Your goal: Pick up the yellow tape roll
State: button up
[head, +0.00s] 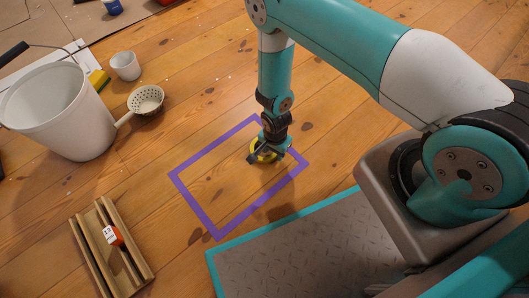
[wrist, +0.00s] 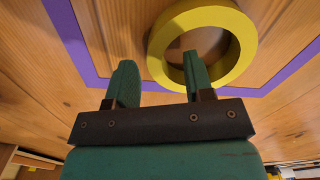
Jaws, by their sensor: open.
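In the wrist view my gripper (wrist: 160,80) is open. Its right finger appears over the roll's central hole and its left finger is outside the ring, so the roll's left wall lies between them. I cannot tell how far down the fingertips reach. Nothing is held.
A purple outline (head: 195,204) marks the floor. A white bucket (head: 62,115), a white cup (head: 125,66) and a strainer (head: 146,101) stand at the left. A wooden rack (head: 90,250) with a red-and-white item lies lower left. The outline's interior is otherwise clear.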

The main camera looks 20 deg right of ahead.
jog(key=shift+f, duration=0.7)
jog(key=shift+r, duration=0.15)
grip_shut()
